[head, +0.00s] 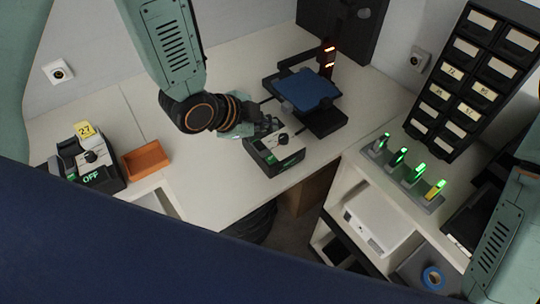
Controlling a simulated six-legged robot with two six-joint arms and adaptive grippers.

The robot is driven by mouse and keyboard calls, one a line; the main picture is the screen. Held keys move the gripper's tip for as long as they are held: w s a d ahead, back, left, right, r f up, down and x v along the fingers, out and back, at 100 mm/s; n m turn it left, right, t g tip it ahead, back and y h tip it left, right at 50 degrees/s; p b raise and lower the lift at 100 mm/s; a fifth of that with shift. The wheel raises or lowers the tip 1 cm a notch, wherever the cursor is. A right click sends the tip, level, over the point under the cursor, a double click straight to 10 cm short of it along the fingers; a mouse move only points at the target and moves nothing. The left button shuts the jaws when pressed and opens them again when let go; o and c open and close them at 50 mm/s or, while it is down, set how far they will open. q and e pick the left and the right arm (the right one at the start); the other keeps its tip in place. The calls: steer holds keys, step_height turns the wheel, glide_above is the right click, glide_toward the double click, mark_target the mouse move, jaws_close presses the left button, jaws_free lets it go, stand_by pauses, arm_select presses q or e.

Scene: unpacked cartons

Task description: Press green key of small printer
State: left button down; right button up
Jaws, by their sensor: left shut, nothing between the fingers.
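A small dark and white device with a round black knob, which looks like the small printer (284,155), stands near the front edge of the white worktop. A green patch that may be its green key shows on its front left corner, small and partly shaded. My left gripper (262,127) comes down from the upper left and is shut and empty. Its fingertips are over or just behind the device's back part and hide some of it. I cannot tell whether they touch it. My right gripper is out of view; only my right arm shows at the lower right.
A similar device (88,165) with a yellow "27" tag and a green "OFF" display stands at the left, beside an orange tray (146,160). A black machine with a blue plate (306,90) stands behind. A rack with green-lit handles (410,175) and black drawers (470,75) are at right.

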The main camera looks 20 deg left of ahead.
arm_select(q)
steer(key=shift+w+d+f, duration=0.1)
steer(key=shift+w+d, duration=0.05)
steer(key=b, duration=0.7)
glide_above(269, 159)
step_height(269, 159, down, 8)
steer(key=shift+r, duration=0.1)
steer(key=shift+f+b, duration=0.3)
steer(key=shift+f, duration=0.1)
stand_by(0.4)
